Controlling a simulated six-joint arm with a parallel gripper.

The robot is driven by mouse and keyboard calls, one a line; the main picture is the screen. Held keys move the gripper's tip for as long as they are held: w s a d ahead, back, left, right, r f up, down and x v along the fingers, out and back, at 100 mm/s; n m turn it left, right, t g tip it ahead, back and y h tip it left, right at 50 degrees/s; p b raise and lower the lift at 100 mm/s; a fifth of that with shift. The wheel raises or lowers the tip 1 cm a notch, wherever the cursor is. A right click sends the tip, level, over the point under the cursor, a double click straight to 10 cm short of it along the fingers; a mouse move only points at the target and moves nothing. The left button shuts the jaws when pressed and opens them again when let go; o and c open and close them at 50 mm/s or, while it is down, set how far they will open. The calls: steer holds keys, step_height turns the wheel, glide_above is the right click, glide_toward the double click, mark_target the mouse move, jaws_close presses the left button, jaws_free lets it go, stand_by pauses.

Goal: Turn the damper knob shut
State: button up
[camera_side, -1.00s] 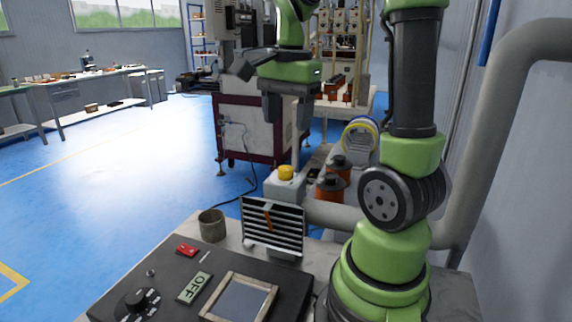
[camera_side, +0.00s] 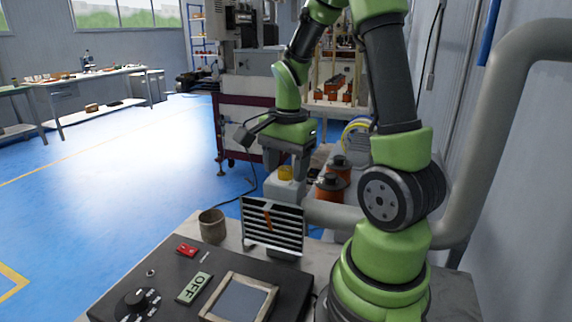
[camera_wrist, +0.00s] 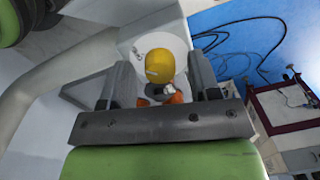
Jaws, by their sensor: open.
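In the wrist view the yellow knob (camera_wrist: 160,66) shows between my two separated fingers (camera_wrist: 159,72). I cannot tell whether either finger touches the knob. A small orange and white piece (camera_wrist: 172,96) shows below it, partly hidden.
A thick grey duct (camera_side: 335,216) runs right from the box. Orange canisters with black tops (camera_side: 331,187) stand close at the right.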

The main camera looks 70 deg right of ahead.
steer(key=c, duration=0.9)
steer(key=n, duration=0.4)
steer(key=shift+n, duration=0.4)
steer(key=n, duration=0.4)
steer(key=shift+n, duration=0.3)
steer(key=n, duration=0.4)
steer(key=shift+n+y, duration=0.3)
steer(key=shift+w+n, duration=0.1)
steer(key=shift+n, duration=1.8)
